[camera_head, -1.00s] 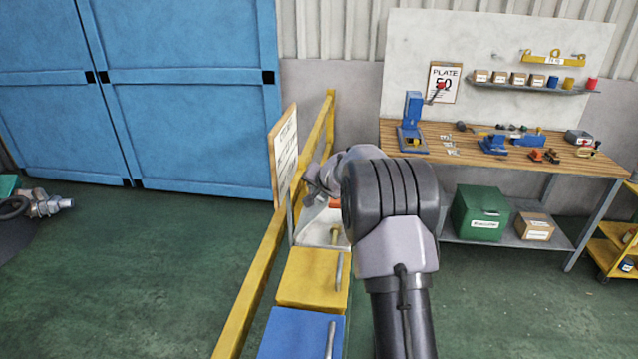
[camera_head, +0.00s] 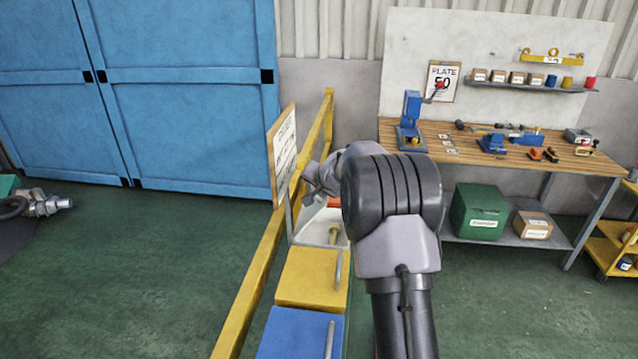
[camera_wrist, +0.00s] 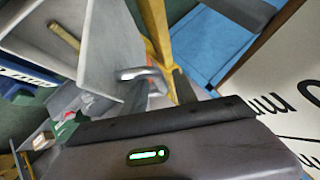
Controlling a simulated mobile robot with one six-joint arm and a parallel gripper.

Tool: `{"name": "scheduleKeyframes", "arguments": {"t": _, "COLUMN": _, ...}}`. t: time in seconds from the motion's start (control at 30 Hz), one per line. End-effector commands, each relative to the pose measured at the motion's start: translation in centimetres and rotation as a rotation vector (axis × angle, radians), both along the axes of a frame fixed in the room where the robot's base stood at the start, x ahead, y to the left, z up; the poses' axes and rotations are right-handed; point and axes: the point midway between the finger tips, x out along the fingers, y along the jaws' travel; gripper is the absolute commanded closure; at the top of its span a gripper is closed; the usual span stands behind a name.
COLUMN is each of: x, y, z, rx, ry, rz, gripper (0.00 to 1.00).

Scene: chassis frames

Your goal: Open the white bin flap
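The white bin (camera_head: 313,232) stands in the bin row behind the yellow lid, with a brass-coloured bar handle (camera_head: 334,233) on top. My arm partly covers the bin's far side. My gripper (camera_head: 318,178) is above and just beyond the white bin, partly hidden behind my wrist. In the wrist view a pale lid-like panel (camera_wrist: 35,30) with a brass bar (camera_wrist: 65,37) is at upper left, apart from the gripper. The dark fingers (camera_wrist: 159,92) look apart, with a curved silvery piece (camera_wrist: 142,74) by their tips. I cannot tell whether they touch it.
A yellow rail (camera_head: 250,285) and a sign board (camera_head: 284,157) stand close on the bins' left. A yellow bin (camera_head: 305,277) and a blue bin (camera_head: 290,335) are nearer. A workbench (camera_head: 470,150) is at the right.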

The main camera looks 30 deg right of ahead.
Motion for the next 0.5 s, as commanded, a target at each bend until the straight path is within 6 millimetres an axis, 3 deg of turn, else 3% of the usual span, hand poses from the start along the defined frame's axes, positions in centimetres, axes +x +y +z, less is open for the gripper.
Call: {"name": "scheduleKeyframes", "arguments": {"t": 0.5, "x": -10.2, "y": 1.7, "z": 7.9, "rx": -0.001, "ry": -0.002, "rz": 0.0, "gripper": 0.66}}
